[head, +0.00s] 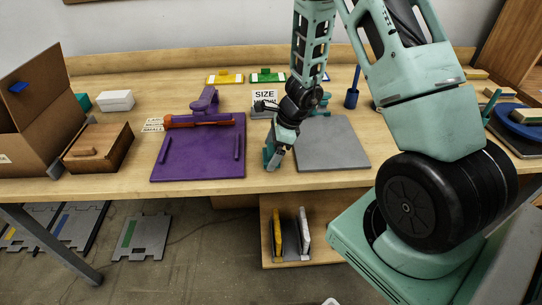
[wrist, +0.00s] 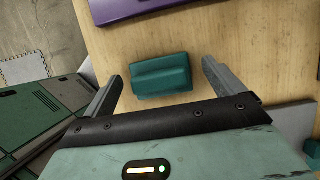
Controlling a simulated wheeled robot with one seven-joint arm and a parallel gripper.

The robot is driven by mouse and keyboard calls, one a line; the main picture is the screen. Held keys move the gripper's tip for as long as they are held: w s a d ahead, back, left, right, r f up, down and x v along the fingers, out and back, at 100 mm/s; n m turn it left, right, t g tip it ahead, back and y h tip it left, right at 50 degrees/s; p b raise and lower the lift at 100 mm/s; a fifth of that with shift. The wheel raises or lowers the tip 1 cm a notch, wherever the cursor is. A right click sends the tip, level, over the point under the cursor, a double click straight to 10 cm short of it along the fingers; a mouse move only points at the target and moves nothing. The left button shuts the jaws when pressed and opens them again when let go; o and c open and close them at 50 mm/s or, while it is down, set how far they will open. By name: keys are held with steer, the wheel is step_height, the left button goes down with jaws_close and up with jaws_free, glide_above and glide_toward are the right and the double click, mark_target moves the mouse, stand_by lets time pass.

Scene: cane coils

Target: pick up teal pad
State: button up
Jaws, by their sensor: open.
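A teal pad (wrist: 160,75), a small block with a raised step, lies on the light wood table in the wrist view. My gripper (wrist: 162,71) is open, with one grey finger on each side of the pad and visible gaps between. Nothing is held. In the head view my gripper (head: 275,154) points down near the table's front edge, between the purple board and the grey board. There the pad is hard to tell from my teal gripper parts.
A purple board (head: 180,163) with fixtures lies to the left, and a grey board (head: 333,148) to the right. A wooden box (head: 98,148) and cardboard box (head: 30,110) stand at far left. A "SIZE" sign (head: 265,97) stands behind my gripper.

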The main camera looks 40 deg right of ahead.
mark_target(271, 148)
steer(key=shift+a+f, duration=0.1)
steer(key=shift+f, duration=0.25)
steer(key=c, duration=1.1)
steer(key=shift+r, duration=0.1)
step_height(271, 148, up, 10)
steer(key=shift+f+p, duration=0.1)
steer(key=shift+p, duration=0.75)
steer(key=shift+o, duration=0.7)
